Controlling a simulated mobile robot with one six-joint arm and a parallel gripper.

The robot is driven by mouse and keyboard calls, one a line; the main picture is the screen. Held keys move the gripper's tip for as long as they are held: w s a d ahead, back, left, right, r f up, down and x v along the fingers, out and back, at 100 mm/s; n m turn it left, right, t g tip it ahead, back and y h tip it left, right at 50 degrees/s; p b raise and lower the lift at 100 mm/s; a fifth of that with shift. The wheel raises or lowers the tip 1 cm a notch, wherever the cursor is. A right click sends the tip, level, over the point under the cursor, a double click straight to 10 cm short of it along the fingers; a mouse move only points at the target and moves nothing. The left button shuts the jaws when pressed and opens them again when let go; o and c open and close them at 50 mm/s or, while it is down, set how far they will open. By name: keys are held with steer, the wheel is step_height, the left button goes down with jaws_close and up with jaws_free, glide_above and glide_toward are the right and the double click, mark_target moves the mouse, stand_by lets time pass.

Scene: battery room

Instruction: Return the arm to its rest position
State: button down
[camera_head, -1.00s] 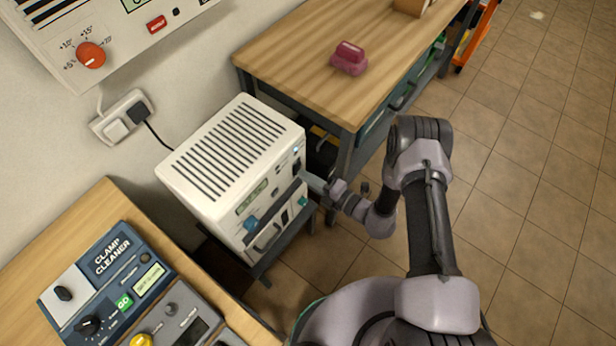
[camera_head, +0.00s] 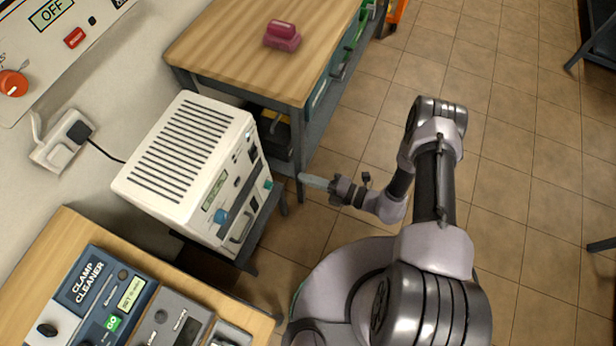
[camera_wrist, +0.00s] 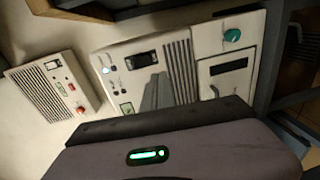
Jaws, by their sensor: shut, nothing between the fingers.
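My gripper (camera_head: 314,182) is at the end of my bent grey and black arm, low over the floor, to the right of the white vented cabinet. A gap shows between its fingertips and the cabinet front. The fingers are together and hold nothing. In the wrist view, a dark housing of mine with a green light fills the lower part. The white vented cabinet (camera_head: 190,148) stands on a low dark stand, with knobs and a small display on its front. Its front panel also shows in the wrist view (camera_wrist: 216,42).
A wooden workbench (camera_head: 225,45) with a pink object (camera_head: 282,36) stands behind the cabinet. A second bench (camera_head: 42,262) at lower left holds the blue clamp cleaner panel (camera_head: 98,292). A white wall panel (camera_head: 60,45) is at upper left. Tiled floor (camera_head: 530,190) on the right is mostly clear.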

stand_by(0.4)
step_height(320, 180, up, 13)
steer(key=w+n+g, duration=0.3)
steer(key=n+g, duration=0.2)
steer(key=n, duration=0.4)
steer(key=s+r+n+g+h, duration=0.2)
steer(key=s+r+n, duration=0.1)
steer(key=r+n, duration=0.5)
steer(key=s+r+n+g+h, duration=0.1)
steer(key=s+r+n+h, duration=0.3)
steer(key=r, duration=0.5)
steer(key=s+d+r+n+t+h, duration=0.7)
steer(key=s+d+r+n, duration=0.2)
steer(key=r+n, duration=0.5)
steer(key=shift+s+d+n+t, duration=0.3)
steer(key=shift+d+n, duration=0.3)
steer(key=shift+d, duration=0.5)
